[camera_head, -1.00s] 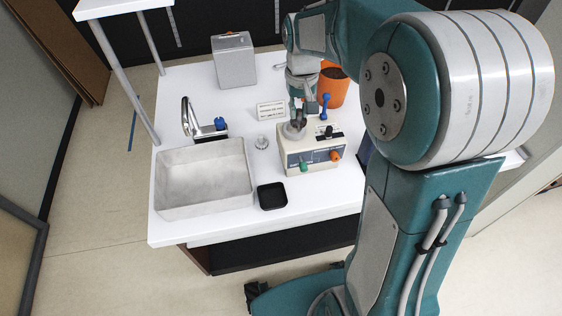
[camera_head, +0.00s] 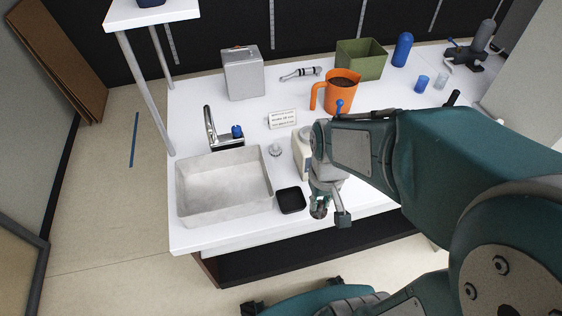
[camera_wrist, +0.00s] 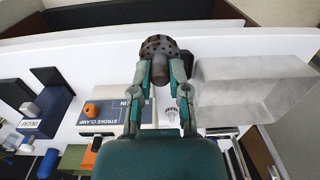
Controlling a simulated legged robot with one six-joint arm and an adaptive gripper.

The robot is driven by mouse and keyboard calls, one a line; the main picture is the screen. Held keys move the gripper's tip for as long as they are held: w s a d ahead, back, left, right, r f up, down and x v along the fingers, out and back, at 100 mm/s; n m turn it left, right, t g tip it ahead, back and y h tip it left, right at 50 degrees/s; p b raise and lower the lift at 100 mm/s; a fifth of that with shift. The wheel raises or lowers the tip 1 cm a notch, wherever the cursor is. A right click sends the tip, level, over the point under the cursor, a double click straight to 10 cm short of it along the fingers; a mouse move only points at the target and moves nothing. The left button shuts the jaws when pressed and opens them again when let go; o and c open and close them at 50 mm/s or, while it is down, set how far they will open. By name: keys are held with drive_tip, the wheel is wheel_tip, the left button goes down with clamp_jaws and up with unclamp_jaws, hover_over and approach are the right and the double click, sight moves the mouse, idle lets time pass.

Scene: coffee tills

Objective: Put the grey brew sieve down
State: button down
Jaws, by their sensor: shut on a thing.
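My gripper (camera_wrist: 160,90) is shut on the grey brew sieve (camera_wrist: 158,45), a dark round perforated head on a short stem. In the wrist view the perforated head sticks out beyond the fingertips. In the head view my gripper (camera_head: 329,208) hangs at the front edge of the white counter (camera_head: 205,238), just right of a small black tray (camera_head: 291,200). The sieve (camera_head: 318,208) shows there only as a small dark piece at the fingers. It appears held in the air, apart from the tray.
A grey sink (camera_head: 225,184) with a tap is left of the tray. The cream machine (camera_head: 301,153) is partly hidden behind my arm. A small metal piece (camera_head: 275,150) and a sign (camera_head: 282,118) stand behind. An orange jug (camera_head: 341,95) and green bin (camera_head: 361,60) are farther back.

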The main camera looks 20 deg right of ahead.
drive_tip(key=w+a+f, duration=0.1)
drive_tip(key=w+f, duration=0.2)
drive_tip(key=w+a+f, duration=0.1)
drive_tip(key=w+f, duration=0.1)
drive_tip(key=w, duration=0.2)
drive_tip(key=w+a+f, duration=0.1)
drive_tip(key=w+f, duration=0.2)
drive_tip(key=shift+w+f, duration=0.3)
drive_tip(key=shift+w, duration=0.1)
drive_tip(key=shift+f, duration=1.55)
drive_tip(key=shift+f, duration=0.1)
drive_tip(key=c, duration=0.6)
unclamp_jaws()
